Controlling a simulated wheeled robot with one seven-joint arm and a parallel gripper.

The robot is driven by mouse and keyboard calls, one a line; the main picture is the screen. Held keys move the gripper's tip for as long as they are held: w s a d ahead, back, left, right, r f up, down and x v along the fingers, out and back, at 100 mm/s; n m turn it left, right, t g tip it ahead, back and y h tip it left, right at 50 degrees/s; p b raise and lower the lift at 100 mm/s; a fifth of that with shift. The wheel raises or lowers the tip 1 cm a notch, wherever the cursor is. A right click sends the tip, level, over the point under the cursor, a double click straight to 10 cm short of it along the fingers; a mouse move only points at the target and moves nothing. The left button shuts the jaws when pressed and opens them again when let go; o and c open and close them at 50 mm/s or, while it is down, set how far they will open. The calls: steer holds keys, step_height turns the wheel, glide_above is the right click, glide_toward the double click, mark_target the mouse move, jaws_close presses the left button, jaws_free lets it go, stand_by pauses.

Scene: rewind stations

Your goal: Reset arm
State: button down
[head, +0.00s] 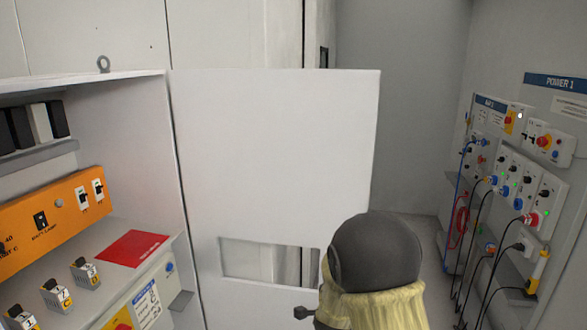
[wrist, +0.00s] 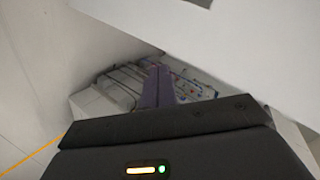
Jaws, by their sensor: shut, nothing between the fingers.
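My gripper (wrist: 158,88) shows in the wrist view as dark purplish fingers, shut together with nothing between them. In the head view, my arm (head: 376,255), with a dark rounded joint and a yellowish cover, stands at the lower middle in front of the open white cabinet door (head: 275,150). The gripper itself is hidden in that view. I cannot tell from these frames whether the fingers touch anything.
An open cabinet with an orange switch panel (head: 60,212), a red card (head: 132,248) and several small breakers (head: 56,295) is at left. At right, a wall panel (head: 505,180) carries plugs and hanging cables. Bare floor shows between door and panel.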

steer(key=s+d+r+n+g+y, duration=0.1)
steer(key=s+n+g, duration=0.3)
steer(key=s, duration=0.9)
steer(key=s+d+r+n+g+y, duration=0.1)
steer(key=s+n+g, duration=0.3)
steer(key=s+n, duration=0.7)
steer(key=shift+s+d+r+g+y+p, duration=0.4)
steer(key=shift+s+d+r, duration=0.25)
steer(key=shift+s, duration=0.4)
